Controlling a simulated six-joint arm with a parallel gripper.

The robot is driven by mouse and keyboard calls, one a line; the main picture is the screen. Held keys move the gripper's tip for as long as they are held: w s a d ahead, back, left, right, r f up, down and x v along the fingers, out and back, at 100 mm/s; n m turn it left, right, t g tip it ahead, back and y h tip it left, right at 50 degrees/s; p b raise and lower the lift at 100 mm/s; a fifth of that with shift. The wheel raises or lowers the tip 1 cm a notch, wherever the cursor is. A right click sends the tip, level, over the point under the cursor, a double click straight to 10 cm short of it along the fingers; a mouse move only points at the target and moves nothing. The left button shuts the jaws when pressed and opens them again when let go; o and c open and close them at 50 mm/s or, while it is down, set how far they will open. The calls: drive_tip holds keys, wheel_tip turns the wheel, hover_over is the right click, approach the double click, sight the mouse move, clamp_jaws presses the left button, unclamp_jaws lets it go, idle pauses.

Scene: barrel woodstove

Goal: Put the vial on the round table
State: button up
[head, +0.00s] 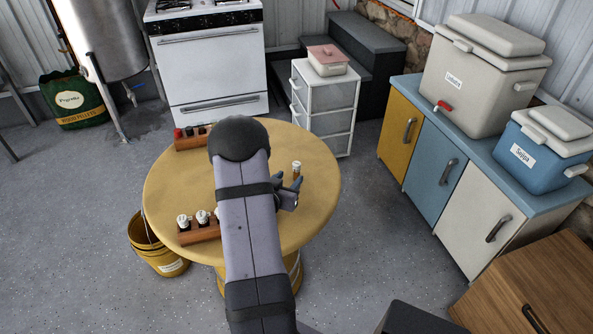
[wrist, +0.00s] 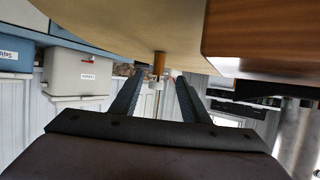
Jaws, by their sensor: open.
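An amber vial (head: 296,171) with a pale cap stands upright on the round table (head: 172,180), right of its middle. In the wrist view, which is upside down, the vial (wrist: 159,66) shows in line with the gap between my fingertips, its base on the tabletop (wrist: 110,20). My gripper (head: 289,187) is open just beside the vial, low over the table. The fingers (wrist: 159,80) are apart with nothing clamped. I cannot tell whether the vial is between the tips or just beyond them.
A wooden rack (head: 198,234) with white-capped vials stands at the table's front left, partly behind my arm. Another rack (head: 187,144) with dark and red caps is at the back edge. A yellow bucket (head: 158,250) stands on the floor at left. The table's right side is mostly clear.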

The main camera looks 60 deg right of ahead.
sight(295, 173)
drive_tip(key=shift+p+x, duration=0.75)
drive_tip(key=shift+x, duration=2.9)
drive_tip(key=shift+s, duration=0.2)
clamp_jaws()
